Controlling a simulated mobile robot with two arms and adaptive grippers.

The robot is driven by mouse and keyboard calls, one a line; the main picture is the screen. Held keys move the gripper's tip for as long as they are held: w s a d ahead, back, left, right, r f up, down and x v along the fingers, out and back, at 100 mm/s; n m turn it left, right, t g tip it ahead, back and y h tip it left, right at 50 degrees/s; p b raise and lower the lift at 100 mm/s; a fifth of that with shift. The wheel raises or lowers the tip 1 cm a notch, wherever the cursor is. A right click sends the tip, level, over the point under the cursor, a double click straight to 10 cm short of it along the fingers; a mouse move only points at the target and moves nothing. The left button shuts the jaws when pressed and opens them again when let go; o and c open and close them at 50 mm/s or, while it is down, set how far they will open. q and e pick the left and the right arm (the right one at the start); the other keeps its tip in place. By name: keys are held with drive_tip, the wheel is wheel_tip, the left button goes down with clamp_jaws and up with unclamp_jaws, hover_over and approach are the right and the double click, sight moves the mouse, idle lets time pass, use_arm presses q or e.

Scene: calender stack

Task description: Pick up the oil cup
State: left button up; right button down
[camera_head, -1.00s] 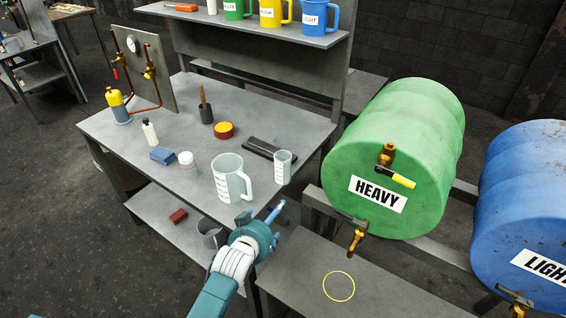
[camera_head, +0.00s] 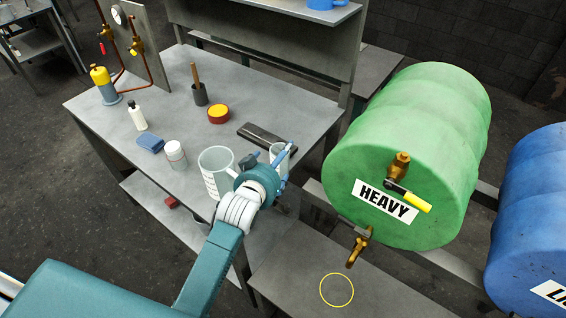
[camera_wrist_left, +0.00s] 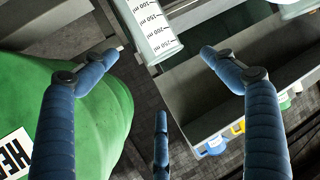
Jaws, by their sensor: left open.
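A small clear cup with a graduated scale (camera_head: 276,151) stands near the front right corner of the grey workbench, partly hidden by my gripper. In the left wrist view the cup (camera_wrist_left: 150,28) shows at the top, between the fingertip directions. A larger clear measuring jug (camera_head: 214,165) stands to its left, partly hidden by my arm. My left gripper (camera_head: 268,157) is open, with its blue fingers close to the small cup. In the left wrist view the gripper (camera_wrist_left: 161,54) has nothing between its fingers; I cannot tell whether it touches the cup. My right gripper is not in view.
A green drum labelled HEAVY (camera_head: 415,150) with a brass tap is close on the right, with a blue drum (camera_head: 535,220) beyond. A dark flat block (camera_head: 264,136) lies behind the cup. A white jar (camera_head: 176,155) and blue block (camera_head: 151,143) stand further left.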

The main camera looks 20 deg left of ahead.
sight(281, 166)
use_arm(q)
wheel_tip(281, 166, down, 6)
drive_tip(key=b, duration=0.4)
drive_tip(key=shift+w+r+b, duration=0.15)
drive_tip(key=shift+r+b, duration=0.1)
drive_tip(key=shift+b, duration=0.1)
drive_tip(key=shift+w+f, duration=0.25)
drive_tip(key=shift+w, duration=0.35)
drive_tip(key=x, duration=0.5)
drive_tip(key=shift+w+f+p, duration=0.1)
drive_tip(key=shift+w+p, duration=0.15)
drive_tip(key=shift+p, duration=0.1)
drive_tip(key=shift+w+f, duration=0.2)
drive_tip(key=shift+w, duration=0.15)
drive_tip(key=c, duration=1.3)
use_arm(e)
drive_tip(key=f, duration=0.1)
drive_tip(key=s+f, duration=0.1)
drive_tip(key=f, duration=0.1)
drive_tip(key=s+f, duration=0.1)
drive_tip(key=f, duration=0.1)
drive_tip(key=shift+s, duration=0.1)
use_arm(q)
drive_tip(key=shift+r, duration=0.1)
